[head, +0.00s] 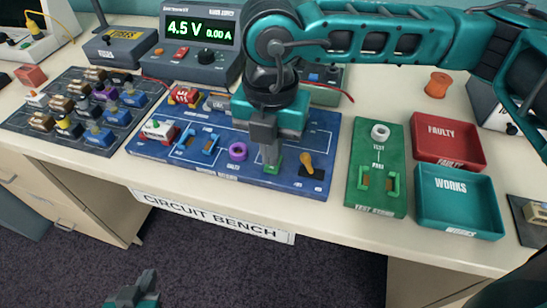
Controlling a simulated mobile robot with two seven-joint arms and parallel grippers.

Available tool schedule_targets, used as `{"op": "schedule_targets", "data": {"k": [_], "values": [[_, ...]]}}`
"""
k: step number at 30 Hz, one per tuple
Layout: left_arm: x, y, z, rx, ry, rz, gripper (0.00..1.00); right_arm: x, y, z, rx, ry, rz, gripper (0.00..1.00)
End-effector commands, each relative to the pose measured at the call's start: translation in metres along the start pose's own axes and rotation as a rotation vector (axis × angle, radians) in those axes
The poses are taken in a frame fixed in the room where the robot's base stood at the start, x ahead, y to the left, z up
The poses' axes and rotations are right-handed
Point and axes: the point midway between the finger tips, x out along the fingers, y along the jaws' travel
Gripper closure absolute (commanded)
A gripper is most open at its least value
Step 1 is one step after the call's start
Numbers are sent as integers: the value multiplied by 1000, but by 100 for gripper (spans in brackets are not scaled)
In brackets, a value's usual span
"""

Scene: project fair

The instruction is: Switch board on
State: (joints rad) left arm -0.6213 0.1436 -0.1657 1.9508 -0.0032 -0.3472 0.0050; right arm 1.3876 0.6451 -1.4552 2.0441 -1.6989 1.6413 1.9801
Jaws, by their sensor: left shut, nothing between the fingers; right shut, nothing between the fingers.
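The blue circuit board (150,151) lies on the bench, with a switch with an orange lever (308,163) near its front right. The lever leans up and to the left over a dark base. My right gripper (270,165) is shut and empty, pointing down over the board just left of the switch. A green piece (275,168) sits at its fingertips; I cannot tell if they touch it. The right hand hides the board's back middle. My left gripper (140,288) is shut and empty, low in front of the bench.
A power supply (204,62) reading 4.5 V and 0.00 A stands behind the board. A parts tray (55,131) is at left. A green test board (376,200), a red FAULTY tray (447,128) and a teal WORKS tray (459,211) are at right.

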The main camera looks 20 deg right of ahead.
Motion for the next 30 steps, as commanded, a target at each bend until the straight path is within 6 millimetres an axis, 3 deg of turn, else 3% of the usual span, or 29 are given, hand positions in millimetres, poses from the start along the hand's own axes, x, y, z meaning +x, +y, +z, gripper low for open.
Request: {"op": "schedule_targets", "data": {"k": [30], "values": [[5,1,9,0,-2,2,100,10,0,0,0,0,0,100]]}}
